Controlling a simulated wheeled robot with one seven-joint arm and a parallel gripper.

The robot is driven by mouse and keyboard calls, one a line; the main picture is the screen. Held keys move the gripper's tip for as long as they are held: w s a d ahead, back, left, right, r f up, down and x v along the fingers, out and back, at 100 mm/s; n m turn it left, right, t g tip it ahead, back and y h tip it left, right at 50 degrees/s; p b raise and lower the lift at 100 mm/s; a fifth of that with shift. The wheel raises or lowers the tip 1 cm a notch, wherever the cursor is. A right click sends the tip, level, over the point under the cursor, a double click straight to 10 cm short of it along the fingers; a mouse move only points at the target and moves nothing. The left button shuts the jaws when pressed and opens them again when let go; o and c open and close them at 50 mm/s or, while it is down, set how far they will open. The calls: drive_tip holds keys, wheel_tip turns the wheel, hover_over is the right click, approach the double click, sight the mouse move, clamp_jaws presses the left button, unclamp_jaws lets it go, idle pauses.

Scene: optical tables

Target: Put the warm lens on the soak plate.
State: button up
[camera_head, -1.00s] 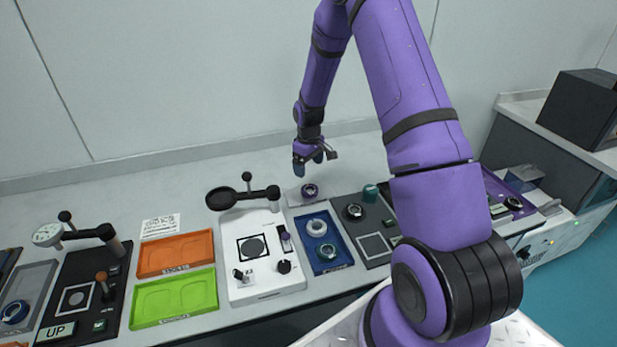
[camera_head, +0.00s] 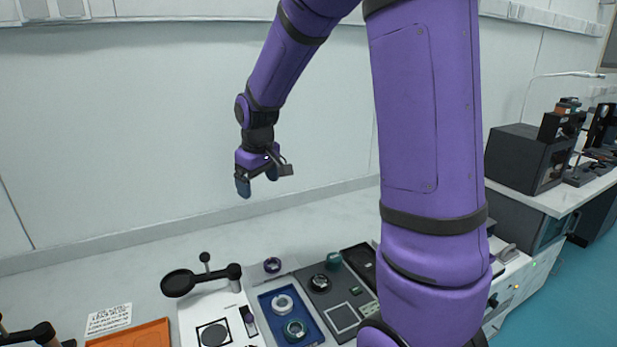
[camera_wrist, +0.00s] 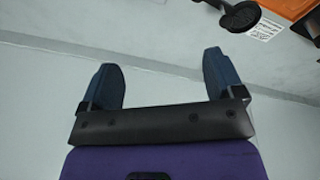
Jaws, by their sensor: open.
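My gripper (camera_head: 257,181) is open and empty, high above the bench, in front of the wall. The wrist view also shows its two blue fingers (camera_wrist: 161,75) apart with nothing between them. A dark ring-shaped lens (camera_head: 272,265) sits at the back of the bench. A blue tray (camera_head: 268,307) holds a pale ring (camera_head: 282,304) and a dark greenish lens (camera_head: 295,331). A dark lens (camera_head: 319,283) sits on a dark grey plate (camera_head: 327,301) to its right. I cannot tell which lens is the warm one or which surface is the soak plate.
A white station (camera_head: 188,322) with a black round paddle (camera_head: 178,283) on an arm stands left of the blue tray. An orange tray (camera_head: 140,337) and a printed card (camera_head: 109,318) lie further left. A green cylinder (camera_head: 334,259) stands behind the grey plate. My arm hides part of the bench at right.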

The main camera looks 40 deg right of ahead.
drive_tip(key=s+a+r+t, duration=0.1)
drive_tip(key=s+r, duration=0.3)
drive_tip(key=s, duration=0.4)
drive_tip(key=s+a+r+m+t, duration=0.1)
drive_tip(key=s+a+r, duration=0.3)
drive_tip(key=s, duration=0.5)
drive_tip(key=s+a+r+m+t, duration=0.1)
drive_tip(key=s+r, duration=0.3)
drive_tip(key=s, duration=0.5)
drive_tip(key=shift+s+a+r+y, duration=0.15)
drive_tip(key=shift+a+r+y, duration=0.15)
drive_tip(key=shift+a, duration=0.6)
